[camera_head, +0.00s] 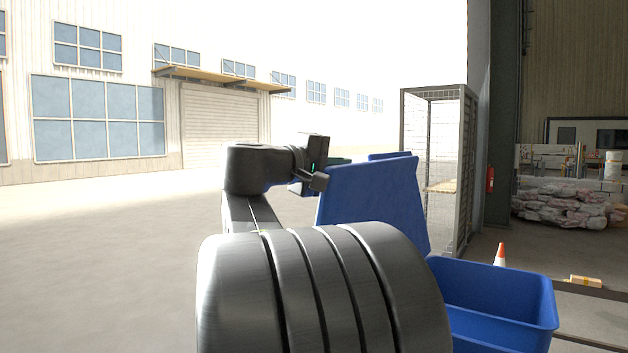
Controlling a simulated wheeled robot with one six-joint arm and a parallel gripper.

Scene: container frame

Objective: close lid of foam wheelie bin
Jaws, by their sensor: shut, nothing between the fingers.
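The blue wheelie bin (540,300) stands at the lower right with its top open, and part of its inside shows. A blue lid (370,195) stands raised and tilted to the left of the opening. My gripper (318,180) is at the lid's upper left edge, at the end of my arm. It is shut and holds nothing. Its fingertips are small and partly hidden, so I cannot tell whether they touch the lid. My own arm hides the bin's left part and the lid's lower edge.
Another blue edge (390,156) shows behind the lid. A wire mesh cage (440,150) stands behind the bin. An orange cone (500,255) and wrapped sacks (565,208) are farther right. The concrete floor at left is clear.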

